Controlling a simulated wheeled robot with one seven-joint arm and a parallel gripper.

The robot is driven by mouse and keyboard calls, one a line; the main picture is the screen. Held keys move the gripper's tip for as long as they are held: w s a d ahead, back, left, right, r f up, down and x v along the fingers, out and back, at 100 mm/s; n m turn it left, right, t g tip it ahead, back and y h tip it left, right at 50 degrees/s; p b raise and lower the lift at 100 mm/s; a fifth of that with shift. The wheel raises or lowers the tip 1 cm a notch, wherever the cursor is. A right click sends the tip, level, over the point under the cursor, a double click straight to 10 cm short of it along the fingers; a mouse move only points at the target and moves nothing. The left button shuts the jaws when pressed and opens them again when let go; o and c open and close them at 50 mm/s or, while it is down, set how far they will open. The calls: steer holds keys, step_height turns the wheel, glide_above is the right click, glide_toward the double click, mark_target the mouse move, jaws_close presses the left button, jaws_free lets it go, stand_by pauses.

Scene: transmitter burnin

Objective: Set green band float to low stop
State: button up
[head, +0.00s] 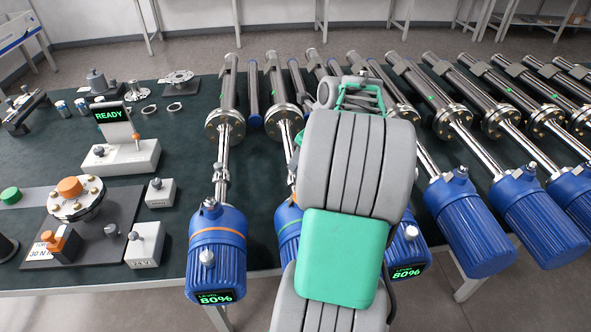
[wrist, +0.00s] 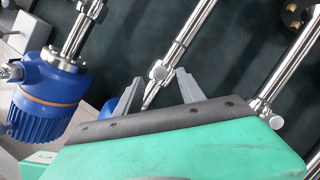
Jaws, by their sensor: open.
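The green band transmitter (head: 288,228) is second from the left in the head view. My arm covers much of its blue housing and stem, and I cannot see its display. In the wrist view a metal collar-like piece, apparently its float (wrist: 160,72), sits on the thin bright stem (wrist: 185,40). My gripper (wrist: 159,82) is open, one finger on each side of the stem near this piece. I cannot tell whether either finger touches it. In the head view my fingers are hidden behind my arm.
The orange band transmitter (head: 216,238), reading 80%, stands close on the left. Another blue transmitter (head: 408,250), also reading 80%, is close on the right, with several more beyond. A READY display (head: 113,115) and fixtures occupy the left of the dark bench top (head: 165,215).

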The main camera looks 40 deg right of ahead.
steer(key=x, duration=0.5)
steer(key=shift+f, duration=0.15)
jaws_close()
stand_by(1.2)
